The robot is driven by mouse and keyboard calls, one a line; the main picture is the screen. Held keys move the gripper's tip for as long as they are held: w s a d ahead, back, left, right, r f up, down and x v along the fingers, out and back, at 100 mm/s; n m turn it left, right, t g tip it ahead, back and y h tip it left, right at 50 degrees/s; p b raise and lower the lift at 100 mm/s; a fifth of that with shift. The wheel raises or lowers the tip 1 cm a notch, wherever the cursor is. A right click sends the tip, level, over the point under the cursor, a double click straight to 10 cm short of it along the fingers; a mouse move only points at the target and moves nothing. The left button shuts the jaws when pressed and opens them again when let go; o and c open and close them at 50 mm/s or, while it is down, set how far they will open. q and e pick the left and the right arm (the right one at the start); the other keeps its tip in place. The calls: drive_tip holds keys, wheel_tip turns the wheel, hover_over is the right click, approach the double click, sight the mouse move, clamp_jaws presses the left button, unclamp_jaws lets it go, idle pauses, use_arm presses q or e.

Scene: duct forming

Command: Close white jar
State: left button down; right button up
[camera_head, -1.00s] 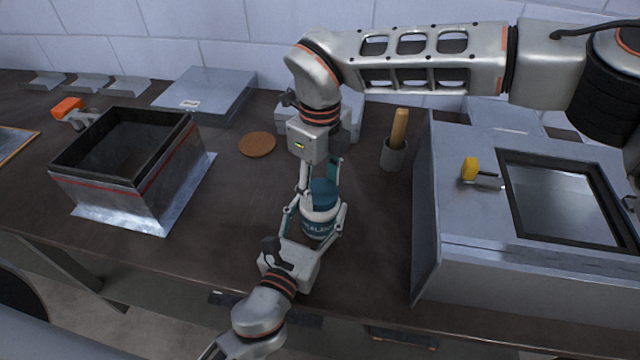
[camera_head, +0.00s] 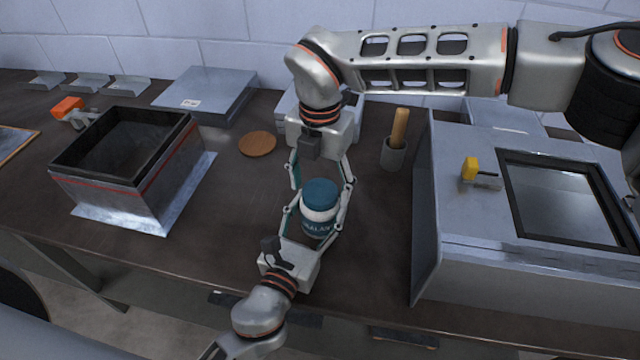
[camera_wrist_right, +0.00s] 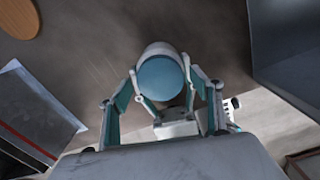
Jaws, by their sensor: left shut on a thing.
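The white jar (camera_head: 318,215) with a teal label stands upright at the front of the bench, its teal lid (camera_head: 321,192) sitting on top. I cannot tell whether the lid is tight. My left gripper (camera_head: 314,222) reaches in from the front and is shut on the jar body. My right gripper (camera_head: 322,184) comes from behind and above, its fingers spread open on either side of the lid with apparent gaps. In the right wrist view the round lid (camera_wrist_right: 160,78) lies between the fingers and hides most of the jar.
An open metal box (camera_head: 125,165) stands on the left. A round wooden disc (camera_head: 257,144) lies behind the jar. A grey cup with a wooden handle (camera_head: 393,153) stands behind right. A large metal cabinet (camera_head: 430,210) bounds the right. Bench between box and jar is clear.

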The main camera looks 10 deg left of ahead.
drive_tip(key=shift+r, duration=0.1)
wheel_tip(320, 180, up, 12)
idle(0.7)
use_arm(q)
drive_tip(key=c, duration=0.7)
unclamp_jaws()
drive_tip(key=s, duration=0.4)
drive_tip(key=s+a, duration=0.1)
drive_tip(key=s, duration=0.3)
drive_tip(key=s+a, duration=0.1)
drive_tip(key=s, duration=0.3)
